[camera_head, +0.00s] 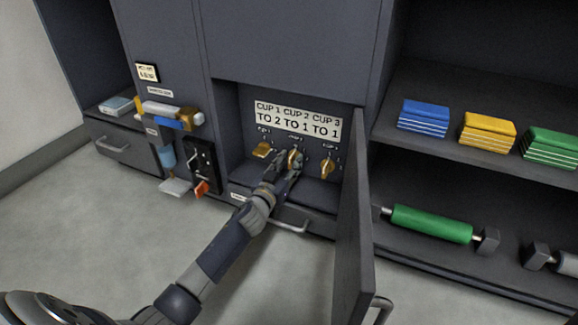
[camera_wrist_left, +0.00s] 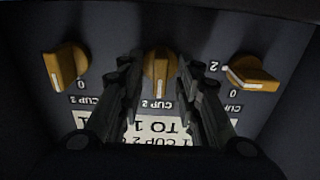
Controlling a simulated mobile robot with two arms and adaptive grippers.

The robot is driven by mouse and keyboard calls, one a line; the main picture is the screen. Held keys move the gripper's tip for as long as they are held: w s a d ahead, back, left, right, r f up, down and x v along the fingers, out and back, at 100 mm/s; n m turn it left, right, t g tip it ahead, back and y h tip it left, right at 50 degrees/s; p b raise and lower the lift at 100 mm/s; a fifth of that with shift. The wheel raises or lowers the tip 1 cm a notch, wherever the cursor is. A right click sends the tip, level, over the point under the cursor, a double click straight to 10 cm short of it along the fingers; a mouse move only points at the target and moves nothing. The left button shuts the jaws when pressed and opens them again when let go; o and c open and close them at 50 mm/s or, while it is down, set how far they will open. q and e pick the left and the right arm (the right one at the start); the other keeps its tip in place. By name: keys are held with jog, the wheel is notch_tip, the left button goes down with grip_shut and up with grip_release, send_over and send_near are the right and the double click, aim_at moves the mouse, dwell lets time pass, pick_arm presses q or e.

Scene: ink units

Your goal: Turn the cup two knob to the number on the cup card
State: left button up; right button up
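The cup two knob (camera_wrist_left: 160,75) is orange and sits in the middle of three on a dark panel. In the left wrist view, which is upside down, its white mark points down towards the CUP 2 label. My left gripper (camera_wrist_left: 158,70) has one finger on each side of this knob; whether the fingers press on it I cannot tell. The head view also shows the left gripper (camera_head: 284,168) at the middle knob (camera_head: 295,159). The cup card (camera_head: 297,121) above reads CUP 1 TO 2, CUP 2 TO 1, CUP 3 TO 1. My right gripper is not in view.
The cup one knob (camera_wrist_left: 252,74) has its mark towards 2. The cup three knob (camera_wrist_left: 66,68) has its mark near 0. An open door (camera_head: 352,215) stands right of the recess. Shelves with coloured packs (camera_head: 487,132) and a green roller (camera_head: 432,223) lie further right.

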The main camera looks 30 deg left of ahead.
pick_arm(q)
jog(key=shift+c, duration=0.6)
grip_shut()
jog(key=m+p, duration=0.1)
jog(key=m, duration=0.2)
jog(key=shift+d+m+p, duration=0.1)
jog(key=shift+m+p, duration=0.3)
jog(key=shift+f+m+p, duration=0.1)
jog(key=shift+m+p, duration=0.3)
jog(key=shift+m, duration=2.1)
jog(key=shift+d, duration=0.1)
jog(key=shift+o, duration=0.6)
grip_release()
